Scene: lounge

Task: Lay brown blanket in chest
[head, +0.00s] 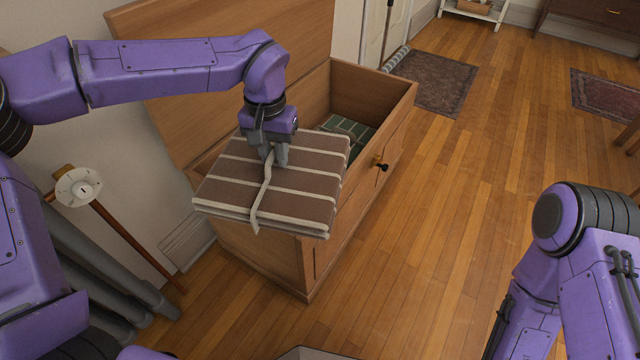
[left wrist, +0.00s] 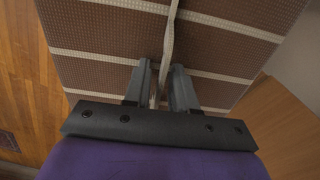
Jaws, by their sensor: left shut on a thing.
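The brown blanket (head: 230,192) is folded, with cream stripes and a cream strap around it. My left gripper (head: 273,158) is shut on the strap at the blanket's top and holds the blanket over the near end of the chest. The blanket also fills the left wrist view (left wrist: 110,45), with the strap between the fingers (left wrist: 162,90). The wooden chest (head: 372,95) has its lid (head: 220,40) raised against the wall. A green checked cloth (head: 348,128) lies inside the chest; the blanket hides the near part of the interior. My right gripper is not visible; only its arm shows at the lower right.
A dark rug (head: 432,82) and a reddish rug (head: 608,95) lie on the wood floor. The floor right of the chest is clear.

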